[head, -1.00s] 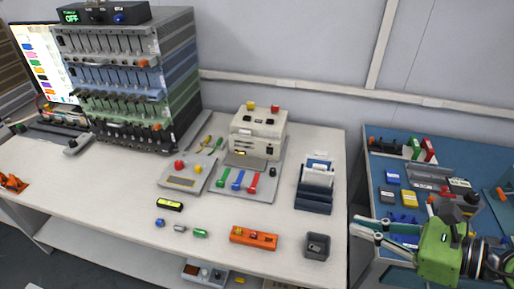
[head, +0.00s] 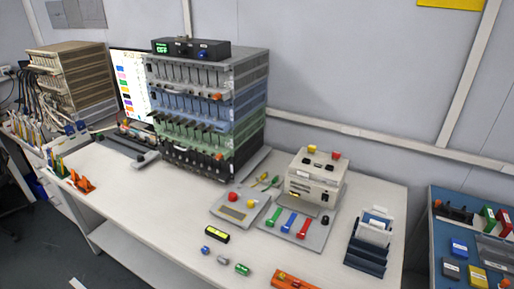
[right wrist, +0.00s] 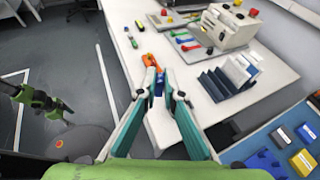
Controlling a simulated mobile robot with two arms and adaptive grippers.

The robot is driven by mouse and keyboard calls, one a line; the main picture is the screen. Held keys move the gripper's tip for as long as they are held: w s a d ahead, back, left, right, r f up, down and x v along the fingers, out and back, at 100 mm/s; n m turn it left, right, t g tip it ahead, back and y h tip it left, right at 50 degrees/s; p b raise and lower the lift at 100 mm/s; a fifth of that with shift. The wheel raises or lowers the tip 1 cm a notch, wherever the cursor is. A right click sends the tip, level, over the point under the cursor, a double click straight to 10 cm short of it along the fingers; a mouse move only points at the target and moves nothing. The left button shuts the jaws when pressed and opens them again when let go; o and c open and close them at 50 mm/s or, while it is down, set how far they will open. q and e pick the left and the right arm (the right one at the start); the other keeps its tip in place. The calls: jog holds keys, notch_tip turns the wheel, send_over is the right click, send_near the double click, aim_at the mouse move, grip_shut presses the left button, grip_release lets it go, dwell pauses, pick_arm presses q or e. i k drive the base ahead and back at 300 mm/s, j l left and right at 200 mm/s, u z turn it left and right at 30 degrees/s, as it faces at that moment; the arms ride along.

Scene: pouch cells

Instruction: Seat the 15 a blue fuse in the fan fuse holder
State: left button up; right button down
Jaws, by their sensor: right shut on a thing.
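My right gripper (right wrist: 153,88) is in the right wrist view, its fingers closed around a small blue piece (right wrist: 159,86), which looks like the blue fuse; the fingers hide much of it. An orange block (right wrist: 150,60) lies just beyond the fingertips at the table's front edge. It also shows, cut off, at the bottom of the head view (head: 291,281). I cannot tell whether it is the fan fuse holder. My left arm shows at the left of the right wrist view, with its gripper (right wrist: 66,112) small and its jaws unclear. Neither gripper shows in the head view.
Small blue (head: 205,250), grey (head: 223,260) and green (head: 242,269) pieces lie on the white table. A dark rack (head: 365,259) stands right of them. The tall cell rack (head: 208,110) stands behind. A blue table (head: 437,228) with several parts is at right.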

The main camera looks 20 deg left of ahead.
aim_at(307, 160)
jog(key=i+j, duration=0.1)
jog(key=j, duration=0.3)
jog(key=i+j, duration=0.1)
jog(key=j, duration=0.3)
jog(key=i+j+u, duration=0.1)
jog(key=j, duration=0.35)
jog(key=i+j, duration=0.15)
jog(key=j, duration=0.25)
jog(key=i+j, duration=0.1)
jog(key=j, duration=0.3)
jog(key=i+j, duration=0.15)
jog(key=j, duration=0.25)
jog(key=i+j+u, duration=0.1)
jog(key=j, duration=0.3)
jog(key=i+j, duration=0.15)
jog(key=j, duration=0.25)
